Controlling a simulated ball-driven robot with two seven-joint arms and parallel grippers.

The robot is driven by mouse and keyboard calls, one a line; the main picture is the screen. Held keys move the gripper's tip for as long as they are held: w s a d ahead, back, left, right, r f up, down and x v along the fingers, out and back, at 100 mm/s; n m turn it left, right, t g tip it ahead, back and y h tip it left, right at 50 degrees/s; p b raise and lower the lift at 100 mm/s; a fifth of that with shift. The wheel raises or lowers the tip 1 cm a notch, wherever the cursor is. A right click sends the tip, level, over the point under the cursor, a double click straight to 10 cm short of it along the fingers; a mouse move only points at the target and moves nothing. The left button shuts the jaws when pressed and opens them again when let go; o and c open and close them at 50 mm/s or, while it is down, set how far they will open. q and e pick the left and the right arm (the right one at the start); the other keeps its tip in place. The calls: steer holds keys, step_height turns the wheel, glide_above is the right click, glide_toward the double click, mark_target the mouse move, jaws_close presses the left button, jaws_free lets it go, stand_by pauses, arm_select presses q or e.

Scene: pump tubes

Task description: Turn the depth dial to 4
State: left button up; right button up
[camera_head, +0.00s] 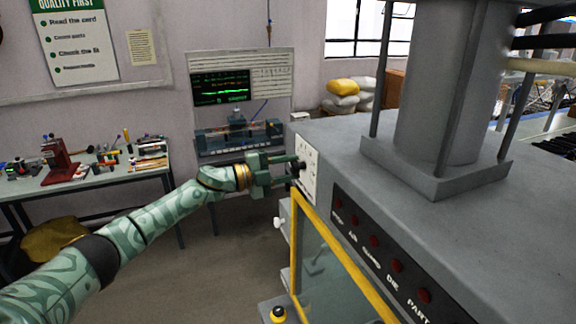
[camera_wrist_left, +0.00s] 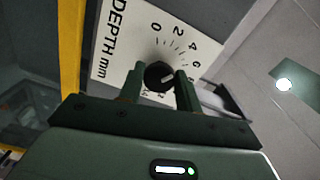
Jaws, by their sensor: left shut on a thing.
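The depth dial (camera_wrist_left: 158,75) is a round black knob with a white pointer mark. It sits on a white plate (camera_wrist_left: 118,45) printed "DEPTH mm", with numbers 0, 2, 4 and 6 readable around it. The pointer slants to the right, below the 4; its exact reading is unclear. My left gripper (camera_wrist_left: 160,86) is shut on the dial, one finger on each side. In the head view my left gripper (camera_head: 300,169) reaches the white plate (camera_head: 310,172) on the grey machine's near left corner, and its fingers mostly hide the dial there. My right gripper is not in view.
The grey machine (camera_head: 390,140) fills the right side, with a row of red buttons (camera_head: 375,242) and a yellow-framed guard (camera_head: 340,257) below the dial. A workbench (camera_head: 95,176) with tools stands at the left. Open floor lies between.

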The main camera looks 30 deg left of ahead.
arm_select(q)
steer(key=shift+n, duration=0.3)
steer(key=o, duration=0.9)
steer(key=shift+o, duration=0.2)
steer(key=shift+a, duration=0.1)
steer(key=b+v, duration=0.7)
steer(key=v, duration=0.9)
steer(key=shift+s, duration=0.1)
